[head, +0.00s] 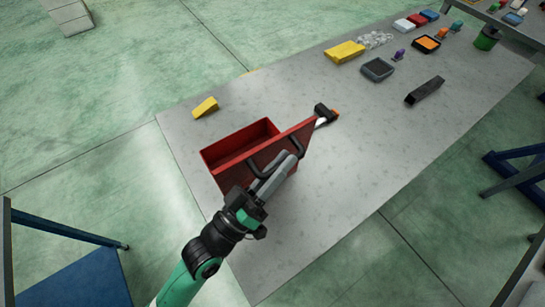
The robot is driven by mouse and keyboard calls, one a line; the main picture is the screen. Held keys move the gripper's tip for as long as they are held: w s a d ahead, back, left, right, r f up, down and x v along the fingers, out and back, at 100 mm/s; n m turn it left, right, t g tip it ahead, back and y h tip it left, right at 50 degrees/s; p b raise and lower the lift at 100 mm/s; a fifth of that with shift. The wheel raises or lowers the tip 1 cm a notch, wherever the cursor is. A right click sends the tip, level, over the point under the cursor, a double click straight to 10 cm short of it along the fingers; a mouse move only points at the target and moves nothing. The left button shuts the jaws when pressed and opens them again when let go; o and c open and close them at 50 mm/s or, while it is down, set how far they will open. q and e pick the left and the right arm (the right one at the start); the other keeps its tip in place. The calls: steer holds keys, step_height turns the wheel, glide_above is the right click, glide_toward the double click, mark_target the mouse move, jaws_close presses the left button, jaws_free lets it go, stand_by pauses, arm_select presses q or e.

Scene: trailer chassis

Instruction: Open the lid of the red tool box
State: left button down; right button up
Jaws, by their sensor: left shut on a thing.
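The red tool box (222,153) stands on the grey table. Its lid (262,160) is swung up and stands steeply tilted, facing my left arm, with part of the box's inside showing behind it. A dark handle (290,140) is on the lid's outer face. My left gripper (284,166) is at the lid's handle, shut on it; the fingertips partly cover the contact. My right gripper is not in view.
A hammer-like tool (324,113) lies right behind the box. A yellow wedge (205,107) lies at the left edge. A dark bar (425,90), a grey tray (377,69) and a yellow box (345,52) lie farther off. The table's right front is clear.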

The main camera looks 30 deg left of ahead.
arm_select(q)
steer(key=shift+s+d+f+m+h+b, duration=0.15)
steer(key=shift+d+m+h+b, duration=0.05)
steer(key=shift+d+m, duration=0.15)
steer(key=shift+s+d+f+m+h+b, duration=0.1)
steer(key=shift+d+f+m+h+b, duration=0.1)
steer(key=shift+d+m, duration=0.15)
steer(key=c, duration=0.8)
jaws_free()
steer(key=shift+c, duration=0.2)
steer(key=b+v, duration=0.5)
steer(key=v, duration=0.6)
steer(key=shift+s, duration=0.3)
steer(key=shift+a, duration=0.15)
